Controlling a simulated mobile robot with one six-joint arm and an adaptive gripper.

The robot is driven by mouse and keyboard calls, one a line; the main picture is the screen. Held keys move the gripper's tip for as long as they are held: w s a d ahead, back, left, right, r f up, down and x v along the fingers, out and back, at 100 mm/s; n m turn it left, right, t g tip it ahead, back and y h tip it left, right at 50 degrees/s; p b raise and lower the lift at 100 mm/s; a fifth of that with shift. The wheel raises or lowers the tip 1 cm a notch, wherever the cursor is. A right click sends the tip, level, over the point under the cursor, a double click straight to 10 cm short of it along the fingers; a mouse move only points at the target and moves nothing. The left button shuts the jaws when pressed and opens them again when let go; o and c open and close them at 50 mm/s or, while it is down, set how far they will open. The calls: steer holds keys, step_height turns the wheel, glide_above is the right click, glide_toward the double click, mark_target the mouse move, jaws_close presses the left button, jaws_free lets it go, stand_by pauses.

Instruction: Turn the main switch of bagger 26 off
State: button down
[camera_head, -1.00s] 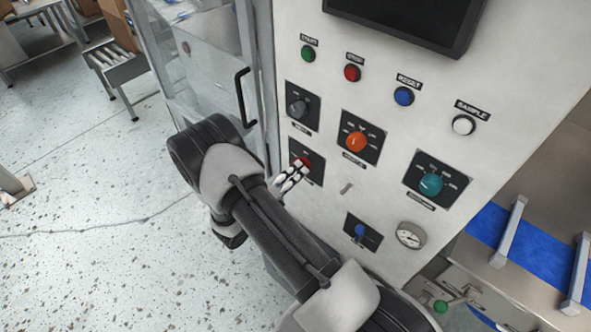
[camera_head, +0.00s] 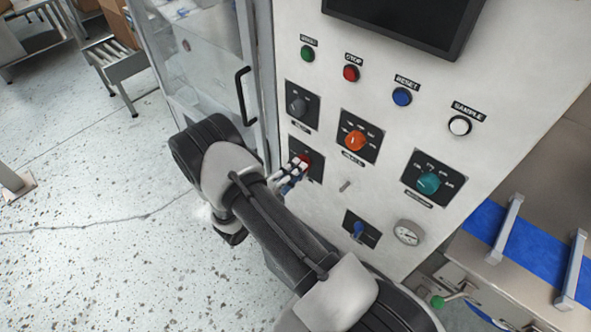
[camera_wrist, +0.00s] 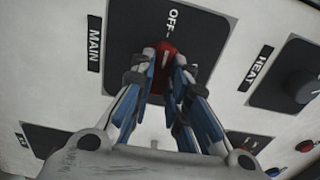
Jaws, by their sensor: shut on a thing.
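The main switch is a red knob (camera_head: 306,159) on a dark plate (camera_head: 314,173), low on the left of the white control panel. In the wrist view the red knob (camera_wrist: 166,62) sits between my fingertips. A MAIN label (camera_wrist: 94,43) is beside its plate and an OFF mark (camera_wrist: 172,18) is above the knob. A pale line on the knob points roughly up, toward the OFF side; its exact alignment is hard to tell. My gripper (camera_head: 297,168) is shut on the knob, with a fingertip on each side (camera_wrist: 165,75). The fingers hide part of the plate.
A grey knob (camera_head: 297,105) is above, with an orange knob (camera_head: 355,141) and a teal knob (camera_head: 429,183) to the right. A door handle (camera_head: 243,97) stands out at left. Another knob (camera_wrist: 303,86) is near HEAT.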

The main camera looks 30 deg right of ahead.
steer(key=c, duration=1.6)
jaws_free()
steer(key=shift+o, duration=0.2)
steer(key=shift+a, duration=0.1)
steer(key=v, duration=1.2)
